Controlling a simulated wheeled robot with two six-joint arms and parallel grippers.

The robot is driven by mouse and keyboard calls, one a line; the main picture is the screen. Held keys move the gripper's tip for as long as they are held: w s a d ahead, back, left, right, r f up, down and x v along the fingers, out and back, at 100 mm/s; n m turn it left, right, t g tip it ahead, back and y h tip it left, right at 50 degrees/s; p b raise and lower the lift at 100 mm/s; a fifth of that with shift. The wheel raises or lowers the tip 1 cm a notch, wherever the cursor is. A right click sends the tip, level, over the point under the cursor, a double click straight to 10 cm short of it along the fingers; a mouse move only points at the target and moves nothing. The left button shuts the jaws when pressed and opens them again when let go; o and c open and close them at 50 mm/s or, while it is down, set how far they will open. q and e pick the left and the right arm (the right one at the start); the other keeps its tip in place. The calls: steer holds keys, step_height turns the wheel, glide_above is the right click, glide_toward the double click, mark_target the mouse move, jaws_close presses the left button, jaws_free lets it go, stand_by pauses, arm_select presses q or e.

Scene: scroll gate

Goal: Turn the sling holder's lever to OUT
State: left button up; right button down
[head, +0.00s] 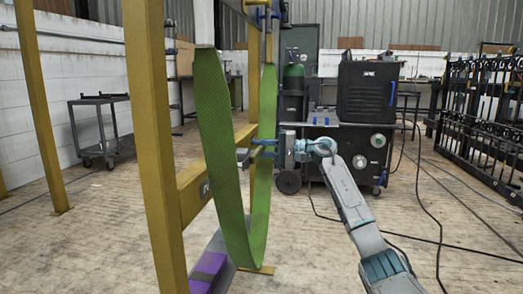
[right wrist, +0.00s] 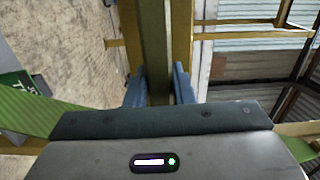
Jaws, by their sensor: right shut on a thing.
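A green sling (head: 222,150) hangs in a long loop from the yellow frame (head: 150,130). My right gripper (head: 265,148) is at the loop's far strand, beside the frame. Another stretch of the sling (right wrist: 50,120) curves away at left there. Small blue parts (head: 262,13) show near the top of the frame; I cannot tell whether one is the holder's lever. No OUT mark is readable. My left gripper is not in view.
A dark welding cabinet (head: 366,92) and a green gas cylinder (head: 293,78) stand behind my right gripper. A grey cart (head: 102,127) stands at left, black metal gates (head: 487,118) at right. Cables cross the floor at right. The wooden floor between is mostly clear.

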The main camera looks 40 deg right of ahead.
steer(key=shift+r, duration=0.1)
steer(key=c, duration=1.2)
jaws_free()
steer(key=shift+c, duration=0.2)
steer(key=p+v, duration=0.2)
steer(key=v, duration=0.9)
